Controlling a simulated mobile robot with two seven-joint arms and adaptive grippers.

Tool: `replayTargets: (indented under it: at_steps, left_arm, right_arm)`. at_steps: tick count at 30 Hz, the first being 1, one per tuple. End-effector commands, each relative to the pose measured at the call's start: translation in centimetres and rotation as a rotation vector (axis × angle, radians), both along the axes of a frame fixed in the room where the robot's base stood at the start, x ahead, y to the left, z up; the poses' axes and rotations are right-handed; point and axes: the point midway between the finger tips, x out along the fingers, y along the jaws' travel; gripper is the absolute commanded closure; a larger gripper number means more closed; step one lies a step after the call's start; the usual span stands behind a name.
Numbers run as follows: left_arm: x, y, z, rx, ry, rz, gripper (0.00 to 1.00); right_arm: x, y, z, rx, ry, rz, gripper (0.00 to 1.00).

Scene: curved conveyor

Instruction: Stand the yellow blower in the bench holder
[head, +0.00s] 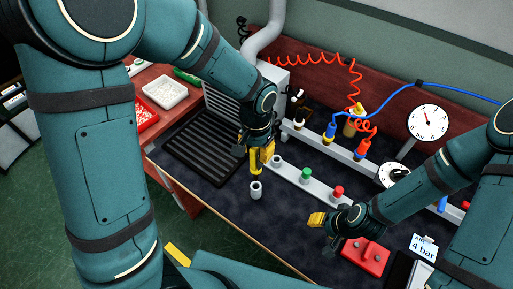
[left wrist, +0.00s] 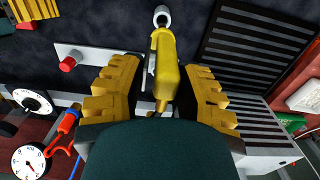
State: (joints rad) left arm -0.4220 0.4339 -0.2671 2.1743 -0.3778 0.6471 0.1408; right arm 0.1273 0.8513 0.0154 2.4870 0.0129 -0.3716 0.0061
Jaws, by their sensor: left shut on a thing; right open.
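My left gripper (head: 256,152) is shut on the yellow blower (left wrist: 165,68) and holds it above the dark bench. In the left wrist view the blower lies between the two yellow fingers, its far end close to the grey holder in the picture. The bench holder (head: 256,190) is a small upright grey cup, just below the gripper in the head view; its round mouth also shows in the left wrist view (left wrist: 161,15). The blower looks roughly upright and apart from the cup, though the exact gap is unclear. My right gripper (head: 321,229) is open and empty over the bench's front.
A slatted dark grille (head: 198,145) lies left of the holder. A grey strip with green (head: 306,174) and red (head: 338,192) buttons runs right of it. A red box (head: 366,254) is near my right gripper. Coiled hoses and a gauge (head: 428,122) stand behind.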

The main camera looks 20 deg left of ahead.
Motion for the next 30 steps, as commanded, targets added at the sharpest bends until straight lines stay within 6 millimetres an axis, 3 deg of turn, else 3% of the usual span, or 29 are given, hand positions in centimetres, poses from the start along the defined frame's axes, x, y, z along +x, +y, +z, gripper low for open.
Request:
replayTargets:
  at_steps: [9,30]
  left_arm:
    - [0.0,0.0,-2.6,0.000,-0.001,0.000,0.86]
    - [0.0,0.0,-2.7,0.000,-0.001,0.000,0.86]
  right_arm:
    - [-0.7,0.1,-2.1,0.003,0.015,0.012,0.53]
    - [-0.7,0.1,-2.2,0.004,0.016,0.013,0.53]
